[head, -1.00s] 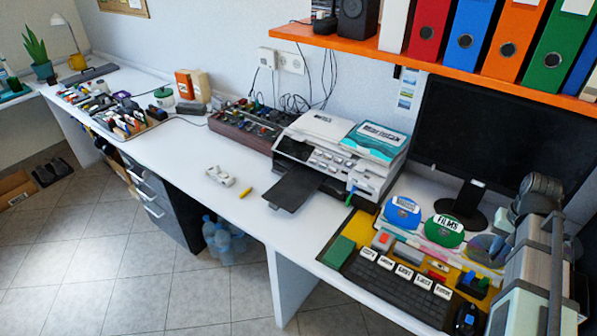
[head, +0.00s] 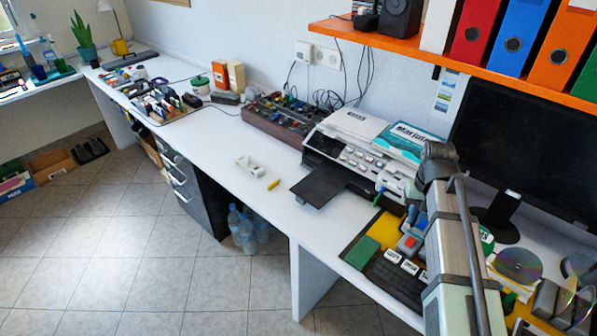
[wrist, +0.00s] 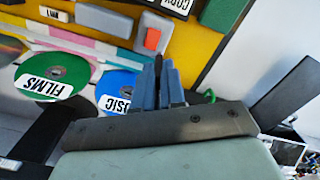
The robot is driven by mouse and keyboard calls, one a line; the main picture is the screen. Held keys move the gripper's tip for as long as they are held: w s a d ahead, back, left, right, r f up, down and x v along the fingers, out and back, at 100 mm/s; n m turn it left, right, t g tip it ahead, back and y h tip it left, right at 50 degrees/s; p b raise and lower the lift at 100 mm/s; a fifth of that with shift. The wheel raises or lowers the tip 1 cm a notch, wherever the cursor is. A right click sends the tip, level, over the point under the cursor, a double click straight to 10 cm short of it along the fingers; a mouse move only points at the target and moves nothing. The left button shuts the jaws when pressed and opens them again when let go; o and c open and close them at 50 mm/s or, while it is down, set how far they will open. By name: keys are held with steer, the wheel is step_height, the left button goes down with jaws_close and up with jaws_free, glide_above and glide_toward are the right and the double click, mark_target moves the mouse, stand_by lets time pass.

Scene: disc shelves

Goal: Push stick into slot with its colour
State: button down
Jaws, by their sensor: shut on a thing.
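My gripper (wrist: 160,72) shows in the wrist view as two blue-grey fingers close together. It is shut on a thin stick that is mostly hidden between the fingers; I cannot tell its colour. The gripper is over the edge of a blue disc labelled MUSIC (wrist: 118,88), with the green FILMS disc (wrist: 50,78) to its left. In the head view, a small green and blue piece (head: 378,198) stands at the front of the printer (head: 365,155). I cannot make out the slots.
My arm hides part of the desk at right. The printer's black tray (head: 330,184) juts forward. The desk left of it is mostly clear.

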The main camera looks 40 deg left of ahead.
steer(key=s+a+n, duration=0.2)
steer(key=s+a, duration=0.2)
steer(key=a, duration=1.1)
steer(key=s+a+n, duration=0.2)
steer(key=s+a, duration=0.2)
steer(key=a, duration=1.2)
steer(key=s+a+n, duration=0.3)
steer(key=s+a, duration=0.1)
steer(key=a, duration=1.1)
steer(key=w+a+r+n, duration=0.1)
steer(key=w+a, duration=0.2)
steer(key=a, duration=0.4)
steer(key=w+a+r+n, duration=0.1)
steer(key=w+a+n, duration=0.1)
steer(key=a, duration=0.4)
steer(key=shift+n, duration=0.9)
steer(key=shift+d+f, duration=0.2)
steer(key=shift+f, duration=5)
steer(key=c, duration=1.3)
jaws_free()
steer(key=shift+f, duration=0.15)
steer(key=shift+o, duration=0.4)
step_height(320, 180, up, 12)
steer(key=shift+r, duration=0.25)
steer(key=shift+f, duration=0.1)
